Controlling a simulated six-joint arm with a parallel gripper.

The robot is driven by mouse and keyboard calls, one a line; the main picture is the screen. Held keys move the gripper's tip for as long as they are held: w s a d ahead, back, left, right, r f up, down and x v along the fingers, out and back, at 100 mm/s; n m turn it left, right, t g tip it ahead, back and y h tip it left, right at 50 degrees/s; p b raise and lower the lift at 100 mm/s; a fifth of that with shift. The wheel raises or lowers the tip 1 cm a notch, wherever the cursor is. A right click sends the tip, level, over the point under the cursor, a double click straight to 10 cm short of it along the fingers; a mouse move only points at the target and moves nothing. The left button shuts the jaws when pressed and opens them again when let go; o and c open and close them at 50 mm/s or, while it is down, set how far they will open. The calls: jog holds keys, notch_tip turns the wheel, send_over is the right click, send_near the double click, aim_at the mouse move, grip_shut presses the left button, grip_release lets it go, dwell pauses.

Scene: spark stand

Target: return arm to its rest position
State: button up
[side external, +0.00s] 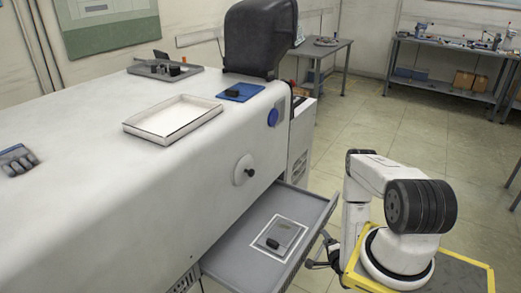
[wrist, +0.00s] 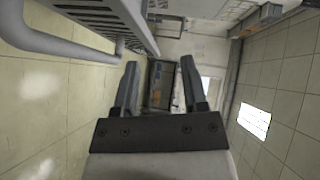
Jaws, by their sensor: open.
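My gripper (wrist: 158,85) shows in the wrist view with its two dark fingers apart and nothing between them. In the side external view my white arm is folded over its base at the right, and my gripper (side external: 318,264) hangs low beside the front of the open drawer (side external: 232,258). Whether it touches the drawer, I cannot tell. In the drawer, a small black block (side external: 272,243) lies on a grey plate (side external: 285,232) inside a white outline.
On the white machine top stand an empty white tray (side external: 150,133), a blue pad (side external: 252,90) with a black object, a grey tray (side external: 140,70) with dark parts, and a grey glove (side external: 17,160). A yellow-edged platform (side external: 462,270) surrounds my base. Open floor lies behind.

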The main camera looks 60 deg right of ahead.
jog(key=w+r+n, duration=0.1)
jog(key=w, duration=0.1)
jog(key=w+d+n+y, duration=0.1)
jog(key=w, duration=0.1)
jog(key=w+d+r+n+y, duration=0.1)
jog(key=w, duration=0.1)
jog(key=shift+r, duration=0.35)
jog(key=w+a+r+n+g+y, duration=0.25)
jog(key=w+a+r+n, duration=0.35)
jog(key=r, duration=0.3)
jog(key=w+a+r+n+g+y, duration=0.1)
jog(key=w+a+r+n+y, duration=0.3)
jog(key=w+r+n, duration=0.35)
jog(key=s+a+r+n+g+y, duration=0.1)
jog(key=s+a+r+n+g, duration=0.1)
jog(key=s+a+r+n, duration=0.2)
jog(key=s+a+r+n+g+y, duration=0.2)
jog(key=s+a+r, duration=0.4)
jog(key=a+r, duration=0.3)
jog(key=a+n+g, duration=0.1)
jog(key=a+n, duration=0.1)
jog(key=a, duration=0.1)
jog(key=shift+s+a+r, duration=0.3)
jog(key=shift+s+r, duration=0.1)
